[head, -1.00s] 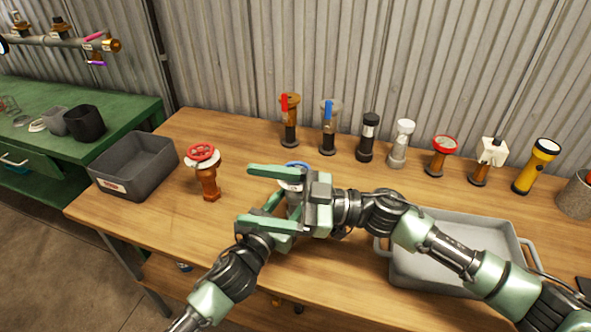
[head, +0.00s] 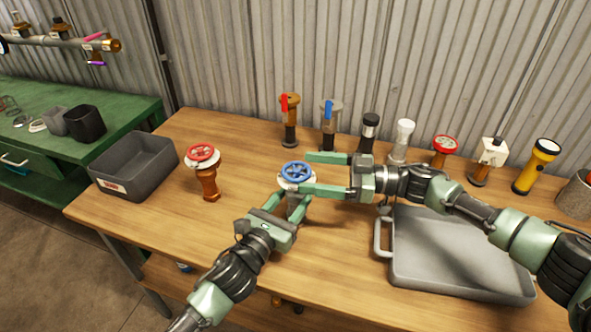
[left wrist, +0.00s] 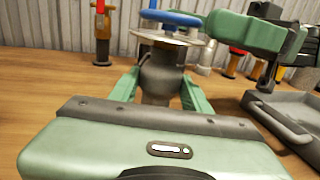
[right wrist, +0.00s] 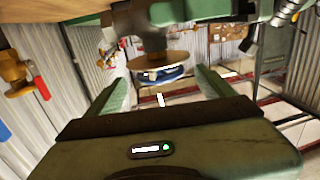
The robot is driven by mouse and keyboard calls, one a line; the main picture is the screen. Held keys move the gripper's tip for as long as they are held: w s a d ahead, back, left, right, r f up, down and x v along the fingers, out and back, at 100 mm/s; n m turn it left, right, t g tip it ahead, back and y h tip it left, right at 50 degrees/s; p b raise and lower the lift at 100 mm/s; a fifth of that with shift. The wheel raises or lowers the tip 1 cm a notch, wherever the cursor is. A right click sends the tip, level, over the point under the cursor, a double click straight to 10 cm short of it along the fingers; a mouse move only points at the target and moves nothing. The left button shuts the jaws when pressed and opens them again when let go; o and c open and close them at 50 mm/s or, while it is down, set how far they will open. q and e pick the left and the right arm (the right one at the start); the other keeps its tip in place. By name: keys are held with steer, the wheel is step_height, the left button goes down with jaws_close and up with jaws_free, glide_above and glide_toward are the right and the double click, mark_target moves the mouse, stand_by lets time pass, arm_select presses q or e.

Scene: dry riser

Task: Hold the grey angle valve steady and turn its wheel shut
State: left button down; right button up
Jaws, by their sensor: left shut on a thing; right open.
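The grey angle valve with a blue wheel (head: 296,176) stands upright on the wooden bench, near the middle of the head view. My left gripper (head: 285,205) is shut on its grey body, below the wheel; the body (left wrist: 160,75) shows between the fingers in the left wrist view. My right gripper (head: 312,174) is open and level, reaching in from the right. Its fingers lie to the right of the wheel, one behind and one in front of it. The right wrist view shows the blue wheel (right wrist: 160,73) ahead, between the open fingers.
An orange valve with a red wheel (head: 203,155) stands to the left, beside a dark grey bin (head: 135,165). Several valves and a yellow torch (head: 537,165) stand along the back. A grey tray (head: 460,265) lies at the right, under my right arm.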

mark_target(295, 170)
steer(key=shift+w+a, duration=0.2)
steer(key=shift+a, duration=0.9)
steer(key=shift+w+a, duration=0.15)
steer(key=shift+a, duration=0.9)
steer(key=c, duration=1.4)
steer(key=shift+o, duration=0.2)
steer(key=shift+t, duration=0.3)
